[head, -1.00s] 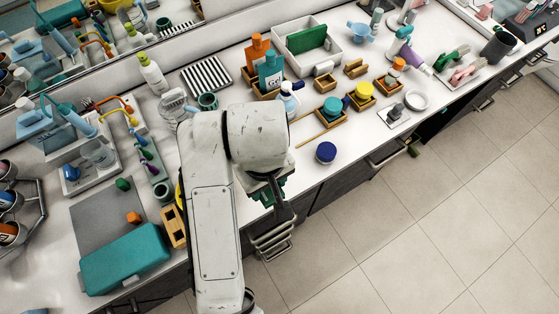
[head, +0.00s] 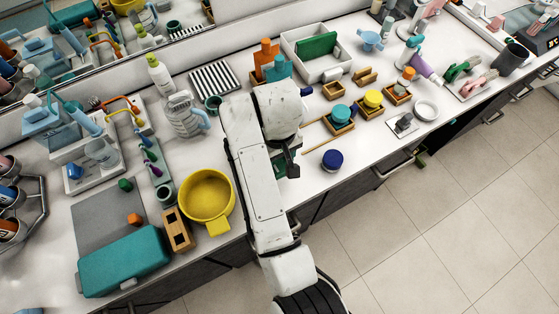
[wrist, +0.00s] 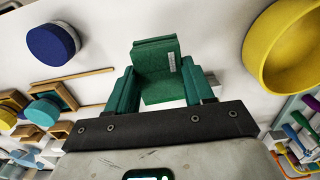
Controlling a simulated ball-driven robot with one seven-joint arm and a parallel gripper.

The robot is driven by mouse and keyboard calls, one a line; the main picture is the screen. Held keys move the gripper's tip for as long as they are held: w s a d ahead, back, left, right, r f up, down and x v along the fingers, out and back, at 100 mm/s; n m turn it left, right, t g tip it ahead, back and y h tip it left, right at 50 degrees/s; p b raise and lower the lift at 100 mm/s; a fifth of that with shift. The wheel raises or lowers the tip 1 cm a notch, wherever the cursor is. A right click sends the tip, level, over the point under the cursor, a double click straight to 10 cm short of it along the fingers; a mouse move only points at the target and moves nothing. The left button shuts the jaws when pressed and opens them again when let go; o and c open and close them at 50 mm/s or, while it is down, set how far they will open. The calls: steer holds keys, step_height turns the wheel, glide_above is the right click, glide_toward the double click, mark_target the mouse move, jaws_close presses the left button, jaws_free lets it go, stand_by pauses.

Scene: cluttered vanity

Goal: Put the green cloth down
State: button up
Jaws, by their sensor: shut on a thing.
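The green cloth (wrist: 158,78) shows in the wrist view as a folded, block-like bundle with a small pale label. My gripper (wrist: 160,74) is shut on it, with a green finger at each side. The white counter (wrist: 105,88) lies behind the cloth; I cannot tell whether the cloth touches it. In the head view my gripper (head: 288,166) is over the front part of the counter, left of a dark blue jar (head: 332,160). My arm hides most of the gripper and cloth there.
A yellow bowl (head: 207,194) stands left of my arm, and a wooden box (head: 178,230) stands beside it. Wooden trays with jars, such as the teal-lidded jar (head: 341,113), lie to the right. Bare counter lies around the blue jar. The counter's front edge is close.

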steer(key=shift+w+f, duration=0.65)
steer(key=shift+f, duration=0.05)
steer(key=shift+f+p, duration=0.55)
steer(key=shift+f, duration=1.1)
steer(key=shift+d+f, duration=0.1)
steer(key=shift+f, duration=0.05)
steer(key=o, duration=0.9)
steer(key=shift+o, duration=0.2)
step_height(320, 180, up, 12)
steer(key=shift+r, duration=0.2)
